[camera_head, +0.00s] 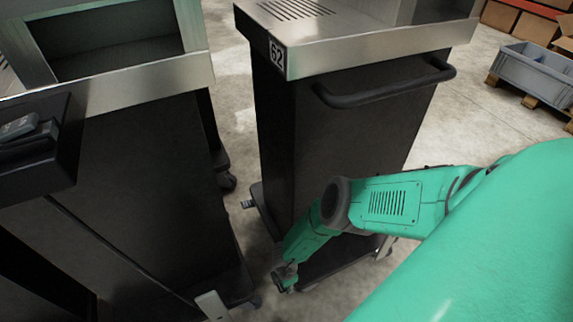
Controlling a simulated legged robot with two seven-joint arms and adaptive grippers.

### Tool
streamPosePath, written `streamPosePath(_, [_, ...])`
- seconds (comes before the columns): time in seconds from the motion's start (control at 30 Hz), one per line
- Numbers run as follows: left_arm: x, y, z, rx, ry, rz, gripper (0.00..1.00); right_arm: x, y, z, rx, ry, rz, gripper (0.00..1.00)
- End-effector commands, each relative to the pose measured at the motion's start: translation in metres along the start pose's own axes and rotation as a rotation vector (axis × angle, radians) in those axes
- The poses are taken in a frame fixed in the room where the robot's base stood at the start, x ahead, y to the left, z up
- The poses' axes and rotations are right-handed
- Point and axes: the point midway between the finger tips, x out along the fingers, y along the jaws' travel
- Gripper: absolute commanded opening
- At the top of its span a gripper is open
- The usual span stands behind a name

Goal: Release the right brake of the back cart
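Two dark carts with metal tops stand side by side: one at the left (150,170), and one marked 62 (340,130) with a black handle bar (385,90). I cannot tell for certain which is the back cart. A small metal pedal (247,204) shows at the left foot of cart 62, and a pale piece (384,248) shows at its right foot, partly behind my arm. My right gripper (285,278) hangs low at the near base of cart 62. It is small and dark, so its opening and any contact are unclear. My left gripper is out of view.
A light pedal-like piece (212,305) sits at the foot of the left cart. A black holder (38,140) juts from that cart. A narrow floor gap separates the carts. A grey crate (535,75) on a pallet stands at the far right, beyond open floor.

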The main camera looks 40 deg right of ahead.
Motion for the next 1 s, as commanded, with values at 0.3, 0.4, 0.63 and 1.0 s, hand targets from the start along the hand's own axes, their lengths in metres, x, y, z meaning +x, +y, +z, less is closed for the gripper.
streamPosePath(0.3, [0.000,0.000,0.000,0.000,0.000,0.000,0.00,-0.001,0.002,-0.004,0.000,0.007,0.002,0.55])
streamPosePath(0.4, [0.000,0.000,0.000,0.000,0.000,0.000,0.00,-0.001,0.002,-0.003,0.000,0.005,0.001,0.55])
streamPosePath(0.63, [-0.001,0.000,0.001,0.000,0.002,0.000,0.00,-0.005,0.002,-0.004,-0.002,0.005,0.001,0.55])
streamPosePath(1.0, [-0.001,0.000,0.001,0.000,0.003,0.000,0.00,-0.033,-0.003,0.000,0.004,0.002,-0.010,0.55])
